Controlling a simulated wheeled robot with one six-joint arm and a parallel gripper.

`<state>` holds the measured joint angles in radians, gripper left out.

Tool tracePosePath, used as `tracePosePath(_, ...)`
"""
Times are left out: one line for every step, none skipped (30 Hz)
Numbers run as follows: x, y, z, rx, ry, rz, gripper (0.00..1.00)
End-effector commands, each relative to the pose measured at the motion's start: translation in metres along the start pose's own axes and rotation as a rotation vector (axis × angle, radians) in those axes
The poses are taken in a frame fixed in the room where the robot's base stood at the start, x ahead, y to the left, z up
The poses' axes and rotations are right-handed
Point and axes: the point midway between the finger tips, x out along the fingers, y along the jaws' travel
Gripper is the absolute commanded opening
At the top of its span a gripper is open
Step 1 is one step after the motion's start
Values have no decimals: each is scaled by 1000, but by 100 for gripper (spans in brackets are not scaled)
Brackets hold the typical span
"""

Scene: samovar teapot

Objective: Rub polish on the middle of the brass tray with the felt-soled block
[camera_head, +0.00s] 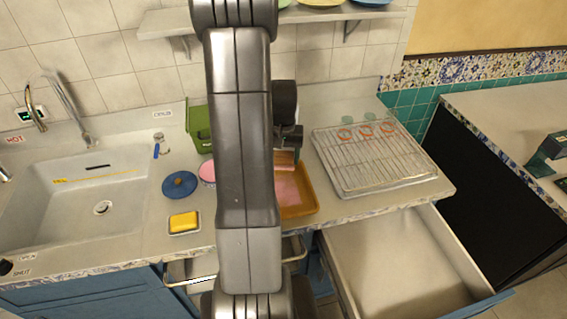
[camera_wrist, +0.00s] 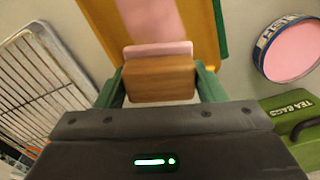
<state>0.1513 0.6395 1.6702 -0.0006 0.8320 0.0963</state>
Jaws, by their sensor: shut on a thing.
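The brass tray (camera_head: 311,207) lies on the counter, partly hidden behind my arm, and shows yellow in the wrist view (camera_wrist: 100,22). A pink polish patch (camera_head: 287,188) covers its middle, also visible in the wrist view (camera_wrist: 152,18). My gripper (camera_wrist: 160,85) is shut on the wooden block (camera_wrist: 160,80), whose pink felt sole (camera_wrist: 158,48) shows along its far side. The block (camera_head: 285,157) is at the tray's back edge in the head view. I cannot tell whether the felt touches the tray.
The open tin of pink polish (camera_wrist: 292,50) and green tea bags box (camera_head: 199,127) stand left of the tray in the head view. A wire rack (camera_head: 375,160) is on the right. A blue lid (camera_head: 180,184), yellow sponge (camera_head: 184,222) and sink are left. A drawer (camera_head: 400,265) stands open below.

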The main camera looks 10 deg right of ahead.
Motion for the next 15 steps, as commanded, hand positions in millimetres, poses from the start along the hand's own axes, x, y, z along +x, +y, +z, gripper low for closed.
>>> tracePosePath(5, -1, 0, -2, 2, 0, 42)
tracePosePath(6, -2, 1, -3, 3, 0, 42)
tracePosePath(6, -3, 2, -5, 3, 0, 42)
tracePosePath(6, -4, 3, -6, 3, 0, 42)
tracePosePath(7, -4, 3, -7, 3, 0, 42)
tracePosePath(7, -5, 4, -8, 3, 0, 42)
tracePosePath(7, -5, 5, -9, 2, 0, 42)
tracePosePath(7, -5, 5, -9, 1, 0, 42)
tracePosePath(8, -5, 5, -9, 1, 0, 42)
tracePosePath(8, -5, 6, -9, 0, 0, 42)
tracePosePath(10, -5, 5, -9, 0, 0, 42)
tracePosePath(12, -5, 5, -9, -1, 0, 42)
tracePosePath(15, -5, 5, -9, -1, 0, 42)
tracePosePath(17, -5, 5, -9, -1, 0, 42)
tracePosePath(21, -5, 5, -9, -1, 0, 42)
